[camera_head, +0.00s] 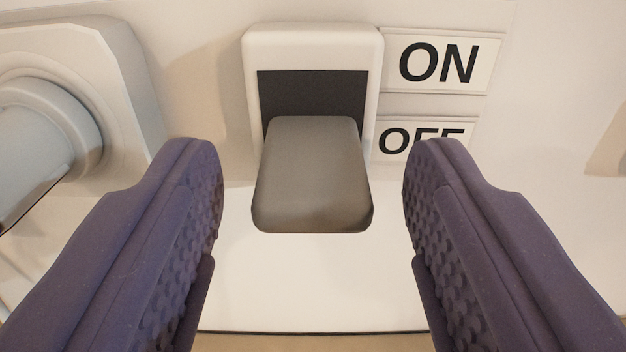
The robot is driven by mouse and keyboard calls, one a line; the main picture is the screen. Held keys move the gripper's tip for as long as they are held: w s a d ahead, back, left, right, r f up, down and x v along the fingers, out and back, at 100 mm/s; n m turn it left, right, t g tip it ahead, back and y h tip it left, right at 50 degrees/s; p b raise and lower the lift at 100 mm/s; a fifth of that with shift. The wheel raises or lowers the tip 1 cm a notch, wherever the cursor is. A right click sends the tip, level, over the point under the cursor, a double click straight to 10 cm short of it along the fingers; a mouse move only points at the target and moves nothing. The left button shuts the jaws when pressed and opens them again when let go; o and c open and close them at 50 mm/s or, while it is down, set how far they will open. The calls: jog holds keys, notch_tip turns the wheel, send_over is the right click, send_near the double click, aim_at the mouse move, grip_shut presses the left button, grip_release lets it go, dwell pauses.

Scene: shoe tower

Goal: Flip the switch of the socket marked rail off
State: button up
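A switch with a grey lever (313,180) and a white frame (312,45) is in the upper middle of the head camera view. The lever juts out of a dark slot (310,95) and hangs toward the lower part of the frame. Beside it on the right are an ON label (438,62) and, below that, an OFF label (400,142), partly covered by my right finger. My gripper (312,165) is open, with one purple finger on each side of the lever and a gap on both sides. No "rail" marking shows.
At the left is a pale socket with a round plug (45,130) and a dark-edged part running down from it. The white panel (310,285) below the lever is bare, ending at a dark lower edge. A beige shape shows at the far right edge.

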jog(key=c, duration=1)
jog(key=f+t+b, duration=0.1)
jog(key=t+b, duration=0.1)
jog(key=b, duration=0.2)
jog(key=f+t+b, duration=0.1)
jog(key=t+b, duration=0.1)
jog(key=b, duration=0.3)
jog(key=shift+w+b, duration=0.2)
jog(key=shift+b, duration=0.1)
jog(key=o, duration=1)
jog(key=shift+o, duration=0.2)
jog(key=p+v, duration=0.1)
jog(key=v, duration=0.6)
jog(key=shift+s+f+p, duration=0.2)
jog(key=shift+s+p, duration=0.15)
